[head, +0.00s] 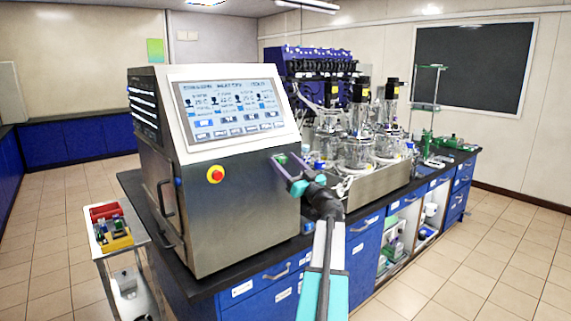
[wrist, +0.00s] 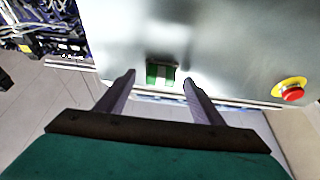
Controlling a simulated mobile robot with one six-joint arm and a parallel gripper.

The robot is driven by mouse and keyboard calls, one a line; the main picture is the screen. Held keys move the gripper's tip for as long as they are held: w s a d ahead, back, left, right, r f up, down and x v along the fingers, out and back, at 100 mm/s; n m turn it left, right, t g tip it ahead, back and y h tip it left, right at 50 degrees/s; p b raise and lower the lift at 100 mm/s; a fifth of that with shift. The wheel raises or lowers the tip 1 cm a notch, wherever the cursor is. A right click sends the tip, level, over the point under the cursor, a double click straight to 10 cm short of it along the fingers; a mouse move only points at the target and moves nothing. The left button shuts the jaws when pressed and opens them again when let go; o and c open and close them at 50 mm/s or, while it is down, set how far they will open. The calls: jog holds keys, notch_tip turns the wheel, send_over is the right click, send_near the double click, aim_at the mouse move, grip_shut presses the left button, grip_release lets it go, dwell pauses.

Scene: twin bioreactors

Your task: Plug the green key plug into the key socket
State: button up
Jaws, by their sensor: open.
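A small green block with a pale middle band, which looks like the green key plug (wrist: 161,74), sits against the steel front panel in the wrist view. In the head view it is a small green spot (head: 281,159) on the panel. I cannot make out the key socket apart from it, nor how deep the plug sits. My gripper (head: 287,169) is in front of the panel, right of the red button. In the wrist view my gripper (wrist: 159,80) is open, a finger on each side of the green block, with gaps between.
The steel control cabinet (head: 240,225) with its screen (head: 232,108) and red stop button (head: 215,174) stands on the bench. Glass vessels (head: 358,150) stand right of my gripper. A trolley (head: 123,249) with red and yellow bins is at left. Floor at right is clear.

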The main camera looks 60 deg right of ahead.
jog(key=shift+o, duration=1.1)
jog(key=shift+s, duration=0.1)
jog(key=b+v, duration=0.4)
jog(key=v, duration=0.9)
jog(key=shift+s+b, duration=0.35)
jog(key=shift+a+f, duration=0.1)
jog(key=shift+f, duration=0.05)
